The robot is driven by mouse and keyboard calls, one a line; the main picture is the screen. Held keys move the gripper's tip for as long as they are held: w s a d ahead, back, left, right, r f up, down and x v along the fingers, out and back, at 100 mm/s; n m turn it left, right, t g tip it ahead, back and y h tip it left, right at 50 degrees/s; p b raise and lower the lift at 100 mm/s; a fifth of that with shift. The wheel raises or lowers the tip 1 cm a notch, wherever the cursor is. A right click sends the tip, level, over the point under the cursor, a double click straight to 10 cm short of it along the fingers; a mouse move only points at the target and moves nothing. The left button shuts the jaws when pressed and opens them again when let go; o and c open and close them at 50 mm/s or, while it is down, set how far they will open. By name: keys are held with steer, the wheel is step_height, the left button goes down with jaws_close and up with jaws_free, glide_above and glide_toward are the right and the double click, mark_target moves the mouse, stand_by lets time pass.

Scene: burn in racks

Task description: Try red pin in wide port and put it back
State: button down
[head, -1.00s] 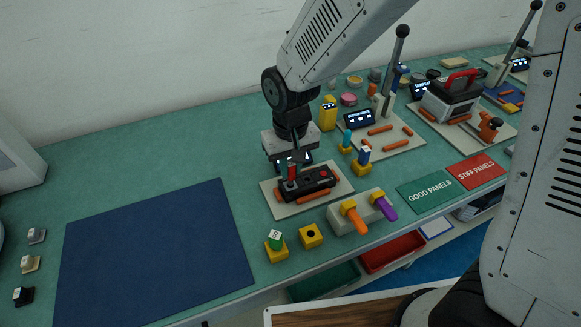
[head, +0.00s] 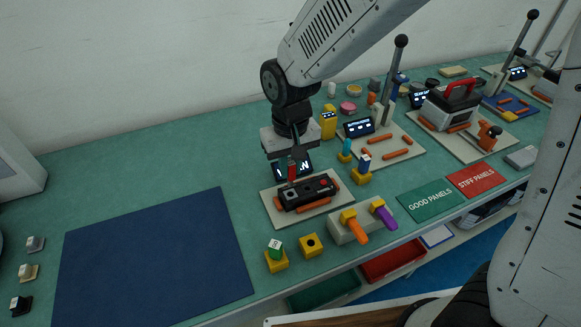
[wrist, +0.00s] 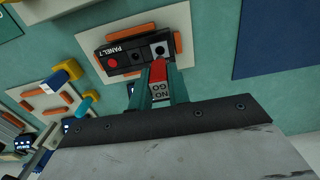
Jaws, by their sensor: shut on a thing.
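My gripper (head: 292,171) is shut on the red pin (wrist: 158,74), whose end block reads "NO GO" in the wrist view. The pin also shows as a small red upright piece in the head view (head: 292,172). Below it is the black panel (head: 309,190), marked "PANEL 7" in the wrist view (wrist: 128,51). A pale square port with a dark hole (wrist: 160,49) lies just beyond the pin's tip in that view, and the hole is visible. The pin looks to be above the panel; the exact gap cannot be told. An empty yellow holder (head: 311,246) stands on the bench.
A green pin sits in a yellow holder (head: 277,258) beside the empty one. A grey block (head: 350,232) holds orange and purple handled tools. A lit screen (head: 293,163) stands behind the panel. The blue mat (head: 155,262) at left is clear.

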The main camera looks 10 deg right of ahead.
steer(key=shift+r, duration=0.65)
steer(key=shift+r, duration=0.15)
